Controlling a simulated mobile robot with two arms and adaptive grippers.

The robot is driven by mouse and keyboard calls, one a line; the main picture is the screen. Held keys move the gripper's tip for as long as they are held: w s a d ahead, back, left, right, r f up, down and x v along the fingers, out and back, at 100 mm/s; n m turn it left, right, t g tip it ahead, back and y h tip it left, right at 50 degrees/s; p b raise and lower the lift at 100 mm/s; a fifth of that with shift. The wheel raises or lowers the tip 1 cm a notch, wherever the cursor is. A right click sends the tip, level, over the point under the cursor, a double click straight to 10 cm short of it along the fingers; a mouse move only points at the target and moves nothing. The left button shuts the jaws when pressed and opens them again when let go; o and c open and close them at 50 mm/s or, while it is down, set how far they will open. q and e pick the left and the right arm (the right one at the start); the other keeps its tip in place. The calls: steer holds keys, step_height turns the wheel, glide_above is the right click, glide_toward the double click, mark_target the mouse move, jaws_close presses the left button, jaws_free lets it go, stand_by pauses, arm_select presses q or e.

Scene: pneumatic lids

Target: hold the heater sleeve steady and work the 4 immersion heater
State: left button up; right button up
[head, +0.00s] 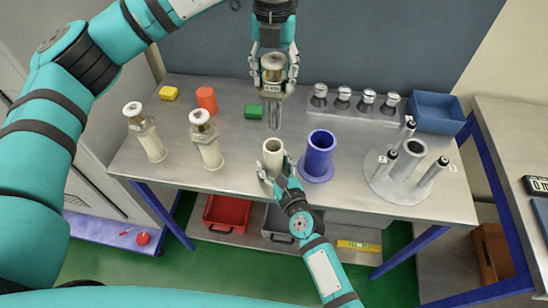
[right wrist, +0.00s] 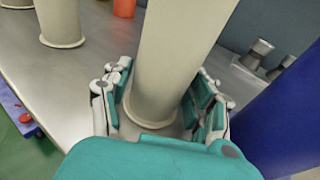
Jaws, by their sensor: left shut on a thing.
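My left gripper (head: 273,78) is shut on the immersion heater (head: 273,62), a metal-capped piece with a small label and a long grey shaft hanging upright. The shaft's lower end is above and slightly behind the mouth of the cream heater sleeve (head: 273,150), apart from it in the picture. The sleeve stands upright on the bench, open at the top. My right gripper (head: 272,172) is low at the sleeve, shut on it, with a finger on each side in the right wrist view (right wrist: 160,110). The sleeve's inside is mostly hidden.
A blue open cylinder (head: 318,155) stands close right of the sleeve. Two capped cream cylinders (head: 150,140) (head: 207,148) stand left. A grey round stand with black-topped rods (head: 405,175), metal knobs (head: 343,98) and a blue bin (head: 437,110) are right. Coloured blocks (head: 254,111) lie behind.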

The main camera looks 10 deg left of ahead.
arm_select(q)
steer(key=shift+w, duration=0.1)
arm_select(e)
steer(key=shift+o, duration=0.8)
steer(key=shift+w+r, duration=0.2)
steer(key=shift+r, duration=0.1)
arm_select(q)
steer(key=shift+r, duration=0.1)
arm_select(e)
steer(key=v, duration=1.2)
